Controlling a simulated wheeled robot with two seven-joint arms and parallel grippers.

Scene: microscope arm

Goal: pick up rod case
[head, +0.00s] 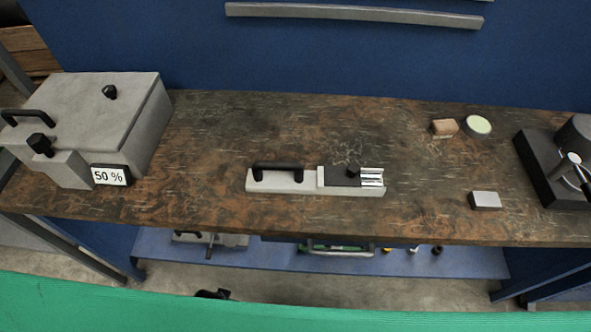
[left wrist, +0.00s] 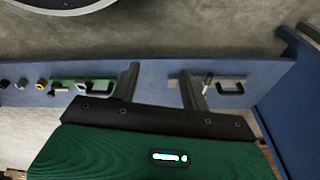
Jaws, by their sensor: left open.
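What looks like the rod case (head: 258,186) lies on the brown workbench in the head view, near the middle of the front half. It is a long pale grey case with a black handle (head: 278,166) on its left part, a dark plate with a black knob, and shiny rods at its right end. My left gripper (left wrist: 158,76) shows only in the left wrist view. Its two dark fingers are apart with nothing between them, over the blue lower shelf. The case on the bench is not seen in that view. My right gripper is not in view.
A large grey box (head: 95,95) with a "50 %" display stands on the left of the workbench (head: 230,125). A small light block (head: 485,200), a brown block (head: 443,127), a round dish (head: 477,125) and a dark device (head: 548,170) are right. The blue shelf (head: 460,262) below holds handled items.

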